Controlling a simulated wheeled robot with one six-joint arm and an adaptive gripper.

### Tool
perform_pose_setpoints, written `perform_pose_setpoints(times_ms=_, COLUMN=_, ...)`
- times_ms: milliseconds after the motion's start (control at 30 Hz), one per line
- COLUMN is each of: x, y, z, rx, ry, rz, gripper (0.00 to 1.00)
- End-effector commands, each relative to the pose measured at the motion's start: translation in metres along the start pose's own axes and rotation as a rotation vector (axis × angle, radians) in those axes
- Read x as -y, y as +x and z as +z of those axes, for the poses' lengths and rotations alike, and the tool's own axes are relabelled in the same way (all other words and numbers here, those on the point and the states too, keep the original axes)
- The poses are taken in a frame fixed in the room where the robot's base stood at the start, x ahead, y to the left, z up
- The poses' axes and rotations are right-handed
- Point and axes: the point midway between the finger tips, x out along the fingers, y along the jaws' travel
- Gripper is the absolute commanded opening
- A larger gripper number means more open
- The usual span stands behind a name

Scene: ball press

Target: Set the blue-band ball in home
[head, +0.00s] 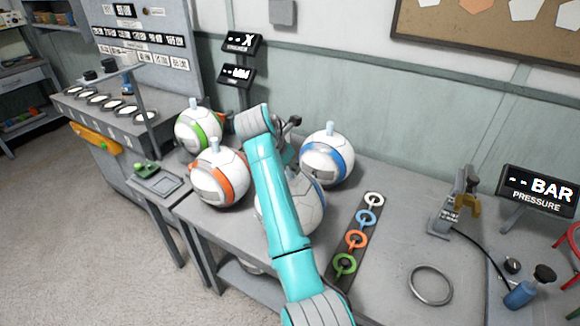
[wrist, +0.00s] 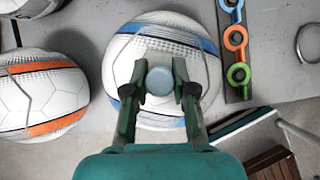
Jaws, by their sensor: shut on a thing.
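A white ball with a blue band (wrist: 122,57) is under my gripper (wrist: 160,86) in the wrist view. The fingers are shut on the pale blue-grey knob (wrist: 160,78) on its top. In the head view this ball (head: 305,213) sits at the bench's front, largely hidden behind my teal arm; my fingers are hidden there too. A second ball with a blue band (head: 327,160) stands behind it, to the right. Whether the held ball touches the bench is unclear. No place marked home can be made out.
An orange-band ball (head: 218,180) and green-band ball (head: 198,130) stand left. A strip of coloured rings (head: 356,240) lies right of the held ball. A metal ring (head: 430,285), a small device (head: 455,205) and a pressure display (head: 538,190) are farther right.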

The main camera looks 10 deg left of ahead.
Motion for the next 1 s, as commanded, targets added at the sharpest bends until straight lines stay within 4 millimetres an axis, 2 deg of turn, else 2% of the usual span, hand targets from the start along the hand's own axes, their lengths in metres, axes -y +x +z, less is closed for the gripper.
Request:
perform_pose_setpoints(times_ms=400, x=0.0, y=0.003, z=-0.002, rx=0.001, ry=0.001, rz=0.001, gripper=0.0)
perform_pose_setpoints(times_ms=433, x=0.0, y=0.004, z=-0.003, rx=0.0, ry=0.001, rz=0.0, gripper=0.28)
perform_pose_setpoints(times_ms=500, x=0.0, y=0.004, z=-0.002, rx=0.0, ry=0.001, rz=0.0, gripper=0.46)
perform_pose_setpoints(times_ms=533, x=0.0, y=0.004, z=-0.002, rx=0.0, ry=0.001, rz=0.0, gripper=0.51)
perform_pose_setpoints(times_ms=867, x=0.0, y=0.002, z=-0.001, rx=0.001, ry=0.001, rz=0.001, gripper=0.51)
perform_pose_setpoints(times_ms=1000, x=-0.001, y=-0.009, z=0.001, rx=0.002, ry=0.0, rz=0.003, gripper=0.51)
